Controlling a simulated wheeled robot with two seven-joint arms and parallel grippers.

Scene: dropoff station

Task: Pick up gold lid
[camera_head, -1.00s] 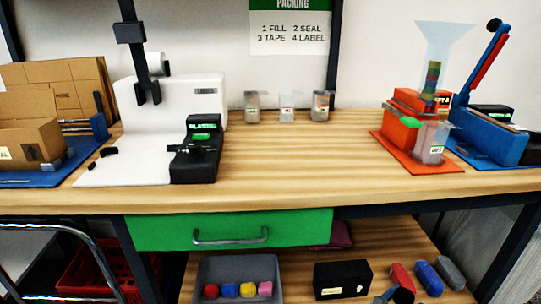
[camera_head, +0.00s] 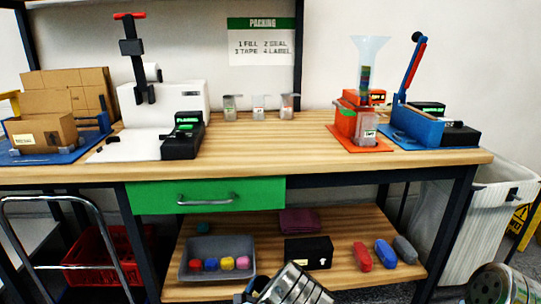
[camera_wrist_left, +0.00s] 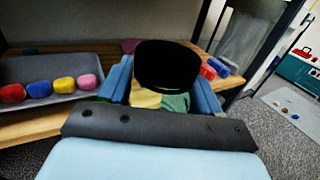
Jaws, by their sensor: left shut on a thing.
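My left gripper (camera_wrist_left: 163,78) shows in the left wrist view as two blue fingers with a dark round thing (camera_wrist_left: 167,62) between them; it is shut on this thing. A yellowish patch (camera_wrist_left: 146,98) and a green patch (camera_wrist_left: 178,102) show just below it; I cannot tell what they are. I cannot make out a clearly gold lid in either view. In the head view my left gripper (camera_head: 248,290) is mostly cut off at the bottom edge, in front of the lower shelf. My right gripper is not in view.
The lower shelf holds a grey tray (camera_head: 184,273) with coloured lumps, a black box (camera_head: 308,251), a purple cloth (camera_head: 299,221) and red, blue and grey pieces. The green drawer (camera_head: 160,198) is shut. A white bin (camera_head: 480,225) stands at right.

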